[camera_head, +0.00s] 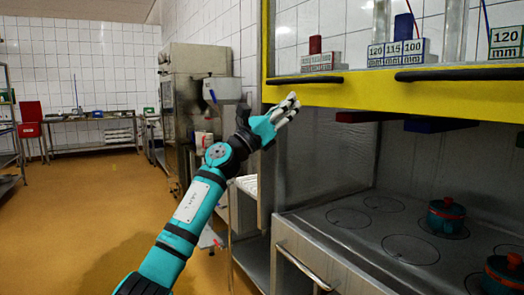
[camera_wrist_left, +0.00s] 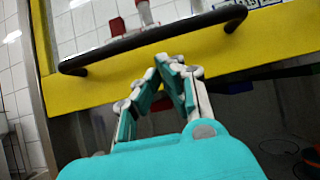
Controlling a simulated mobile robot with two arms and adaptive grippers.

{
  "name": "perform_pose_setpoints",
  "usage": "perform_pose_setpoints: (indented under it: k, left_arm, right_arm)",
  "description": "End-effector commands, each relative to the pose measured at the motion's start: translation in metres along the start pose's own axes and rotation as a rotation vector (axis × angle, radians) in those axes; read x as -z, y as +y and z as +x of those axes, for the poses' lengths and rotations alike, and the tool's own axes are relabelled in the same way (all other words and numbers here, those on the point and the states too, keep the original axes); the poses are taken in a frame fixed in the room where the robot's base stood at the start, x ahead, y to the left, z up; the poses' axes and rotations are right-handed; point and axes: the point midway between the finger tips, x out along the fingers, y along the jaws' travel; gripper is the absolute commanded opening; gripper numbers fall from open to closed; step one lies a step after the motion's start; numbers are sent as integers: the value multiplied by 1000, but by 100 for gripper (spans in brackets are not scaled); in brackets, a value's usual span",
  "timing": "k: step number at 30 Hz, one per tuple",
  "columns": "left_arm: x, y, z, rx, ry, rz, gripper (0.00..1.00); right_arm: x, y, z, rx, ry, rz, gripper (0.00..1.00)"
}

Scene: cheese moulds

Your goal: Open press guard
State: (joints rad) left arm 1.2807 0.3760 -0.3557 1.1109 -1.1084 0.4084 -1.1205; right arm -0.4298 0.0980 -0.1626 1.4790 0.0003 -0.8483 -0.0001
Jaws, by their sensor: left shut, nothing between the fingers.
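The press guard's yellow frame (camera_head: 377,92) runs across the upper right of the head view, with clear panes above it. Two black bar handles are on its lower beam: a left handle (camera_head: 304,80) and a right handle (camera_head: 458,74). My left gripper (camera_head: 294,99) is in front of the beam, just below the left handle. In the left wrist view the gripper (camera_wrist_left: 169,62) has its fingertips together and empty. The left handle (camera_wrist_left: 150,37) passes just above the fingertips there, and contact cannot be told. My right gripper is out of view.
Below the beam the press space is open to the front. Its grey bed (camera_head: 350,228) has round marks and carries a teal mould (camera_head: 446,215) and another teal mould (camera_head: 504,274). A metal bar handle (camera_head: 303,268) is on the cabinet front. Floor (camera_head: 90,215) at left is clear.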

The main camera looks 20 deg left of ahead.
Motion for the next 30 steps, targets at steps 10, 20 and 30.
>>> perform_pose_setpoints:
  k: [10,20,30]
  left_arm:
    - [18,3,-54,1,7,4,0]
    - [16,2,-108,2,4,0,0]
    - [35,4,-123,-28,-2,-86,0]
  right_arm:
    - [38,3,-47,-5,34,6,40]
    - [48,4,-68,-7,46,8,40]
    - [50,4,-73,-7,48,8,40]
